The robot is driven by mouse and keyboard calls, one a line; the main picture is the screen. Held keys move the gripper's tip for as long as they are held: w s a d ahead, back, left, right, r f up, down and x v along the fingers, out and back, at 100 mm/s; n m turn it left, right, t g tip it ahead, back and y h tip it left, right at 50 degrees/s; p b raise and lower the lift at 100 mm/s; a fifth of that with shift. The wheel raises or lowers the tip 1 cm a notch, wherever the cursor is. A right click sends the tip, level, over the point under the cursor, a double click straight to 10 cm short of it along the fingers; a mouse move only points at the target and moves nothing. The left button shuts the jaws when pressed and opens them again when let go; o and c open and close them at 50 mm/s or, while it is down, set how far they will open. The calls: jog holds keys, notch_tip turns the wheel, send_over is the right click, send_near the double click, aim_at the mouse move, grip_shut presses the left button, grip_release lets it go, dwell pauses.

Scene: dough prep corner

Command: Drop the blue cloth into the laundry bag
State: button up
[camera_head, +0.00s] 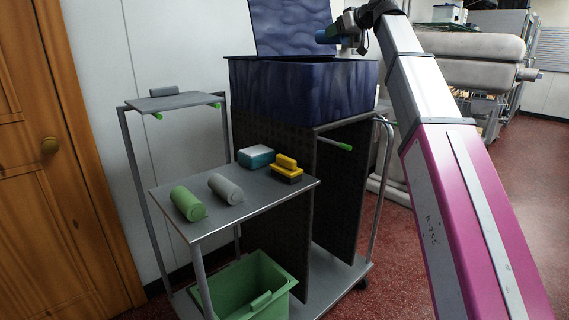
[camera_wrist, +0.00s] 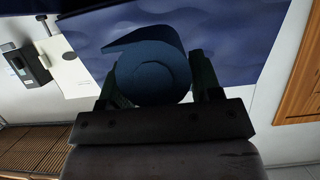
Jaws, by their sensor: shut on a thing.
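The blue cloth (camera_wrist: 150,72) is a dark blue roll seen end-on in the wrist view, between the two fingers of my gripper (camera_wrist: 160,85). My gripper is shut on it. In the head view the cloth (camera_head: 327,36) shows at the tip of my gripper (camera_head: 343,30), held at the height of the raised lid. The laundry bag (camera_head: 300,90) is the dark blue box-like container on the cart, with its lid (camera_head: 292,25) standing open at the back. The cloth is above the bag's right part and apart from it. The inside of the bag is hidden.
The cart's lower shelf (camera_head: 230,215) carries a green roll (camera_head: 187,203), a grey roll (camera_head: 225,188), a teal and white block (camera_head: 256,157) and a yellow brush (camera_head: 287,167). A green bin (camera_head: 250,285) stands below. A small shelf (camera_head: 172,102) is at left.

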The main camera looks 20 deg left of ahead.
jog(key=shift+f, duration=2.95)
jog(key=o, duration=1)
jog(key=shift+o, duration=0.2)
jog(key=v, duration=1.1)
jog(key=shift+f, duration=0.1)
